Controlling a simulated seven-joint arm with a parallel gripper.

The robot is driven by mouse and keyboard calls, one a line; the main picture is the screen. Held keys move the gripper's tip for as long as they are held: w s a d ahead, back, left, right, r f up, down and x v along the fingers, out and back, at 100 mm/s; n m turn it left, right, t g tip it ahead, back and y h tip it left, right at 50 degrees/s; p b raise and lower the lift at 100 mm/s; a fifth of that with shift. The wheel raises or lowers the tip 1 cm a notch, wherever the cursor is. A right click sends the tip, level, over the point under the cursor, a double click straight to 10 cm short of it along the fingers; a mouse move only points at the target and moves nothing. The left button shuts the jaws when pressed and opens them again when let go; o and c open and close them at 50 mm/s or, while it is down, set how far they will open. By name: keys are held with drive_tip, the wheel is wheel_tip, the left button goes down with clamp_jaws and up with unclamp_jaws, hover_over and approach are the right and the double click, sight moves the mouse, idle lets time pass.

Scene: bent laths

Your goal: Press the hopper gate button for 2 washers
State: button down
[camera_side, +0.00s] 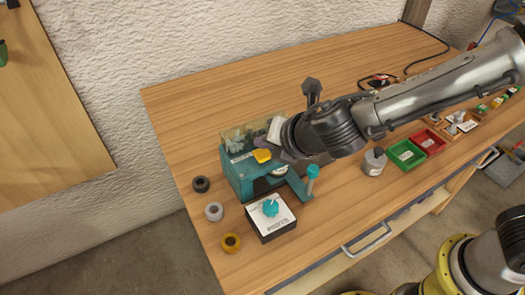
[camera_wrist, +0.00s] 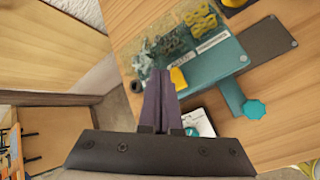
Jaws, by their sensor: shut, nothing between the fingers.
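The teal hopper unit (camera_side: 240,180) stands near the table's left end. Its clear bin (camera_wrist: 180,38) holds several small parts in separate groups, grey, dark and yellow. A yellow piece (camera_side: 262,156) sits at its front and shows partly beside my fingers in the wrist view (camera_wrist: 178,78). A teal knob on an arm (camera_side: 312,172) sticks out at the right; it looks octagonal from above (camera_wrist: 254,109). I cannot tell which part is the gate button.
A white-topped box with a teal dial (camera_side: 270,210) stands in front of the hopper.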

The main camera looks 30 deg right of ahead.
sight(265, 157)
drive_tip(key=shift+f, duration=0.1)
drive_tip(key=shift+f, duration=0.35)
drive_tip(key=shift+f, duration=0.75)
idle(1.0)
drive_tip(key=shift+r, duration=1.15)
drive_tip(key=shift+r, duration=2.55)
idle(0.6)
